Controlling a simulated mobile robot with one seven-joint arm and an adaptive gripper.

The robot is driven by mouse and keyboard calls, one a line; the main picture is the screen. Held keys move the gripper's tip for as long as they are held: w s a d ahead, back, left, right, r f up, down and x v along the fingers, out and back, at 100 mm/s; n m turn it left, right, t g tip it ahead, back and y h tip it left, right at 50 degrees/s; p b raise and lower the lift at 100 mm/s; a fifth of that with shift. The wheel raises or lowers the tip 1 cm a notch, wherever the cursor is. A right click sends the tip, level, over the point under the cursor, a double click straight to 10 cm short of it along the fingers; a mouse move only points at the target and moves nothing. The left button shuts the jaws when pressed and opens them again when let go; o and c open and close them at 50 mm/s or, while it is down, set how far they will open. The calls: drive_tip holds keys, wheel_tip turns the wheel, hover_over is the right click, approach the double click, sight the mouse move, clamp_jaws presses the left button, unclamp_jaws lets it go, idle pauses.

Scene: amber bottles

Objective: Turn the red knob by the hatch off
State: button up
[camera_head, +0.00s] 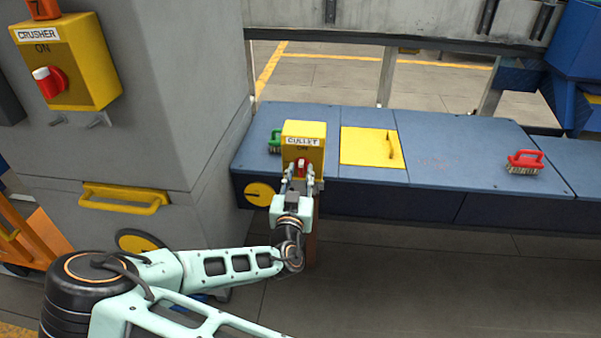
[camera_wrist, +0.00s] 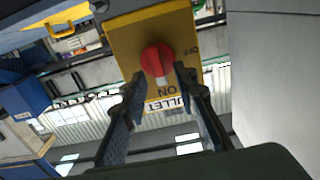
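The knob's white mark points to the word ON; OFF is at the side of the box face. My gripper (camera_head: 301,177) is in front of the knob. In the wrist view its two fingers (camera_wrist: 160,78) are spread, one to each side of the knob's ON end. I see gaps and cannot tell any contact.
A second yellow box labelled CRUSHER (camera_head: 82,62), with its own red knob (camera_head: 50,82), is on the grey housing at left. A green brush (camera_head: 274,141) is behind the CULLET box; a red brush (camera_head: 525,162) lies on the bench at right.

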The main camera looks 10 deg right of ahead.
drive_tip(key=shift+x, duration=0.8)
drive_tip(key=shift+c, duration=0.7)
clamp_jaws()
